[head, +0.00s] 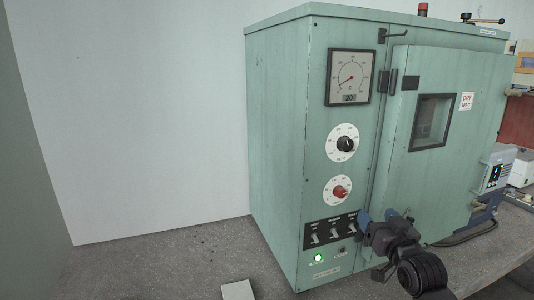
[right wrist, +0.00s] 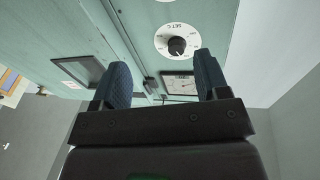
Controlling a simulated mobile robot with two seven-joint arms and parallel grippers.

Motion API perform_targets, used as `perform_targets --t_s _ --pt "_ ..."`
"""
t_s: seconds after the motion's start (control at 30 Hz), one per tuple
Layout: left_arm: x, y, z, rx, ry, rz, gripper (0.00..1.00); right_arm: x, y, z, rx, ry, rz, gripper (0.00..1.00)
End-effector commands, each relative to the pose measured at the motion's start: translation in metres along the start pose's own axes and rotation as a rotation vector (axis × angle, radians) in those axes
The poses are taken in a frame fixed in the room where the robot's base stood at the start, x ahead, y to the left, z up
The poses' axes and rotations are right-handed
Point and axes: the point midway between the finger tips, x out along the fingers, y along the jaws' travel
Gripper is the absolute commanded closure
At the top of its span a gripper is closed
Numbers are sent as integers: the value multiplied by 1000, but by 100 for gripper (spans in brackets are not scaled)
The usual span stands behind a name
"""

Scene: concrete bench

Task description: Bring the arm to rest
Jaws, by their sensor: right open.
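My right gripper (head: 377,217) is in front of the lower front of a green oven cabinet (head: 278,150), near the right end of its black switch panel (head: 329,232). Its two blue-padded fingers stand apart with nothing between them, as the right wrist view (right wrist: 162,72) also shows. The arm comes in from the lower right. I cannot tell whether a fingertip touches the cabinet; the fingers cover the panel's right end. My left gripper is not in view.
A bench device (head: 493,175) stands at right. The concrete bench (head: 160,265) is mostly clear at left; a pale block (head: 238,290) lies at front.

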Motion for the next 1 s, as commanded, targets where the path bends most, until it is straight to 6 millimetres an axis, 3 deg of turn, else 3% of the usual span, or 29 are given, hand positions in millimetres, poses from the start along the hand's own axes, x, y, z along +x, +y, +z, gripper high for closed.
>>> perform_targets --t_s 0.03,0.2,0.37,0.6,0.8,1.0 --pt "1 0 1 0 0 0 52 -16 1 26 -29 -32 14 32" --pt "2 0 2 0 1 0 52 -72 -1 99 -126 -133 48 32" --pt "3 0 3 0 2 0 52 -132 -5 160 -175 -242 70 32" --pt "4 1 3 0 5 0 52 -234 -14 240 -167 -433 102 32" --pt "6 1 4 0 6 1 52 -309 -20 285 -124 -574 128 32" --pt "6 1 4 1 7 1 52 -343 -19 301 -111 -634 147 32"
